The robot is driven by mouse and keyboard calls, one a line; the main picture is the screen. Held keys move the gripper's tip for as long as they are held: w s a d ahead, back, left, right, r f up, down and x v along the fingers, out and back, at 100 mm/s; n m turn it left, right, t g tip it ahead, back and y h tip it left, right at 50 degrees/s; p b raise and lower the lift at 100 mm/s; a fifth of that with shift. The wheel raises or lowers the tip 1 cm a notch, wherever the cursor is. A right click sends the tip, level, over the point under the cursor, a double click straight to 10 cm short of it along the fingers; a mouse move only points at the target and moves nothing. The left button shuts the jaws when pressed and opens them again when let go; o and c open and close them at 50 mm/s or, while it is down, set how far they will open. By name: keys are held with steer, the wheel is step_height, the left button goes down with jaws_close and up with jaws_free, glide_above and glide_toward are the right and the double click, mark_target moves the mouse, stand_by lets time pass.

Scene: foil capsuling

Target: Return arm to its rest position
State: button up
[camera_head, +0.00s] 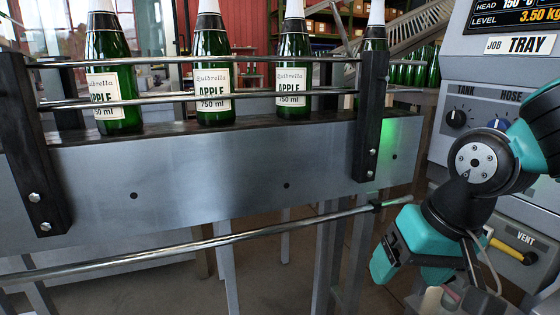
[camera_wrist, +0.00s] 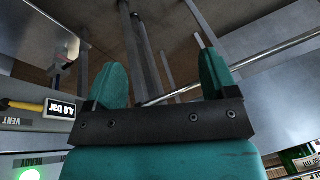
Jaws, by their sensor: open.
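My gripper (camera_head: 403,274) is at the lower right of the head view, in front of the grey machine and below the level of the conveyor. It is teal and black and points down and to the left. In the wrist view my gripper (camera_wrist: 163,88) shows two teal fingers spread apart with nothing between them. Its jaws are open and empty. The arm is bent, with its teal and black links at the right edge of the head view.
A conveyor (camera_head: 230,170) carries several green bottles behind metal rails. A long metal bar (camera_head: 230,238) runs in front of it, its end near my gripper. The grey machine (camera_head: 450,90) with knobs and a yellow-handled vent valve (camera_head: 512,245) stands close at right.

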steer(key=s+a+r+n+g+y+p, duration=0.25)
steer(key=s+n, duration=0.45)
steer(key=s, duration=0.4)
step_height(320, 180, up, 26)
steer(key=p, duration=2.5)
steer(key=shift+w+a+m+h, duration=0.2)
steer(key=shift+w+m+h, duration=0.05)
steer(key=shift+m+h, duration=0.2)
